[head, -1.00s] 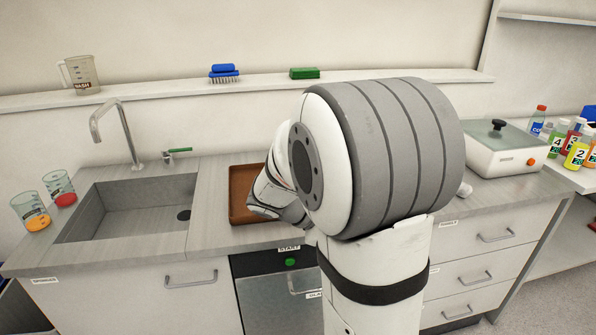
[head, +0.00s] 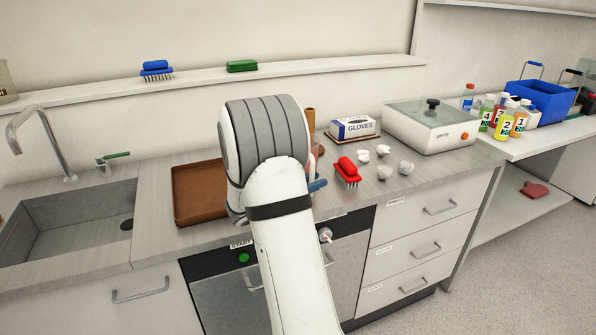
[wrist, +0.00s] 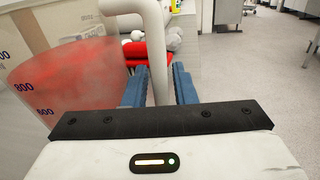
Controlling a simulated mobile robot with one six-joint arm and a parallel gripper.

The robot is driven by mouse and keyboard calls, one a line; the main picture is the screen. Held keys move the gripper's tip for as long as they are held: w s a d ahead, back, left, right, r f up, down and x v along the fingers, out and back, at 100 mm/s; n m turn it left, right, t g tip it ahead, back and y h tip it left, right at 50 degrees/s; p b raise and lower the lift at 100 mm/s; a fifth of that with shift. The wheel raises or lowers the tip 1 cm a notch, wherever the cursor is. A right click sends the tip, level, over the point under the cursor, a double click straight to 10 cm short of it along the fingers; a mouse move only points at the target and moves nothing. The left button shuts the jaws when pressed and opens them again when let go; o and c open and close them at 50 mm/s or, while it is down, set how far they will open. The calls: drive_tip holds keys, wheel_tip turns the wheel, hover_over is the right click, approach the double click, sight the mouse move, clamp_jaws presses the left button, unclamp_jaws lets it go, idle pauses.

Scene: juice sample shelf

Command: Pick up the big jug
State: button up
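The big jug (wrist: 75,80) is close on the left of the wrist view. It is see-through, with a red tint and dark blue "800" marks. Its thick pale handle (wrist: 157,50) rises between the two blue fingers of my gripper (wrist: 160,85). The fingers sit close along both sides of the handle and look shut on it, with little or no gap. In the head view my arm hides most of the gripper, and one blue finger shows beside it. The jug's body is mostly hidden there, so I cannot tell whether its base touches the counter.
A red brush (head: 347,172) and several crumpled white gloves (head: 384,172) lie right of my arm. Behind are a glove box (head: 354,128) and a white device (head: 430,128). A brown tray (head: 198,197) and the sink (head: 70,228) are on the left.

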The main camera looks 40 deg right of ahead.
drive_tip(key=shift+d, duration=0.6)
clamp_jaws()
drive_tip(key=shift+r, duration=0.1)
